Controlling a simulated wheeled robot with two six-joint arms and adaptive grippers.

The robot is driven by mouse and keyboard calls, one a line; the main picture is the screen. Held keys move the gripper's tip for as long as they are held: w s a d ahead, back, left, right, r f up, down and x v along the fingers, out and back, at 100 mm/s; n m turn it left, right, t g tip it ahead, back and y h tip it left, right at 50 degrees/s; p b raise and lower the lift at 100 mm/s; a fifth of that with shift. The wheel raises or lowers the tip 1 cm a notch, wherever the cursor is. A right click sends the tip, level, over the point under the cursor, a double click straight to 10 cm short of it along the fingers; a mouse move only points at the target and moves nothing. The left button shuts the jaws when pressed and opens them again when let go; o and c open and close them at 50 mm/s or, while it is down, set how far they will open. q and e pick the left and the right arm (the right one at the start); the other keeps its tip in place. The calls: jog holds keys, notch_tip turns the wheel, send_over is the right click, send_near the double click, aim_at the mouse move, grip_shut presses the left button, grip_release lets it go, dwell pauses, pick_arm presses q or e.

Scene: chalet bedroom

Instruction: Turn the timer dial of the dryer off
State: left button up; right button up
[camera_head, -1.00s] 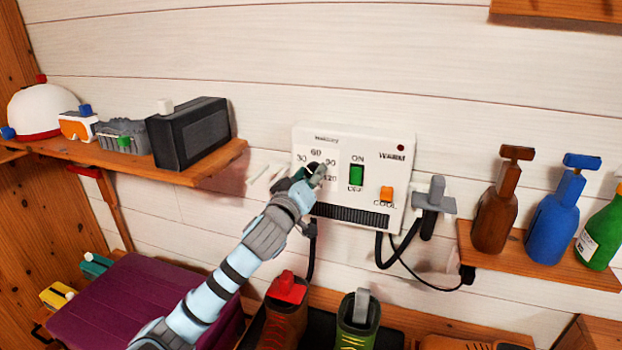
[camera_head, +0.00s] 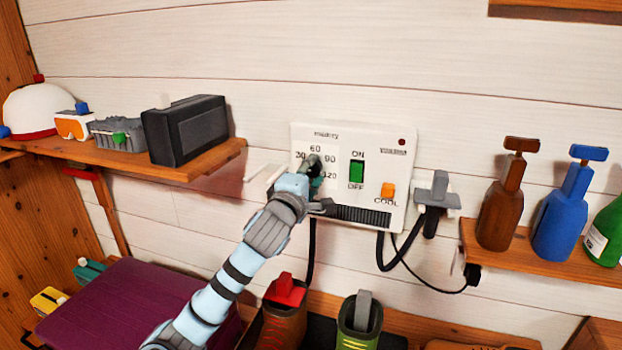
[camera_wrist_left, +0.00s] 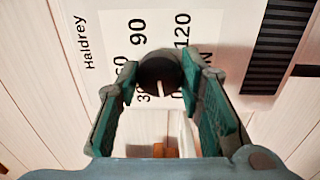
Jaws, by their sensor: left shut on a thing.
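The white dryer (camera_head: 330,215) is mounted on the plank wall, with 30, 60, 90 and 120 printed around its timer dial. The dial is mostly hidden by my left gripper (camera_head: 314,168) in the head view. In the left wrist view the round black dial (camera_wrist_left: 158,72) sits between the green-padded fingertips of my left gripper (camera_wrist_left: 160,84), which is shut on it. The dial's white mark points toward the bottom of that view, near the partly hidden 30. The dryer also has a green ON/OFF switch (camera_head: 356,172) and an orange COOL button (camera_head: 388,190). My right gripper is not in view.
A grey nozzle (camera_head: 437,195) hangs at the dryer's right on a black hose. A shelf at left holds a black box (camera_head: 186,130). A shelf at right holds bottles (camera_head: 562,212). Boots (camera_head: 283,318) stand below the dryer.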

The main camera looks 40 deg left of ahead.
pick_arm(q)
jog(key=shift+f+n+b, duration=0.15)
jog(key=shift+n+b, duration=0.8)
jog(key=shift+n, duration=1.15)
jog(key=o, duration=1.2)
jog(key=shift+s, duration=0.15)
jog(key=v, duration=0.7)
jog(key=shift+s+d, duration=0.15)
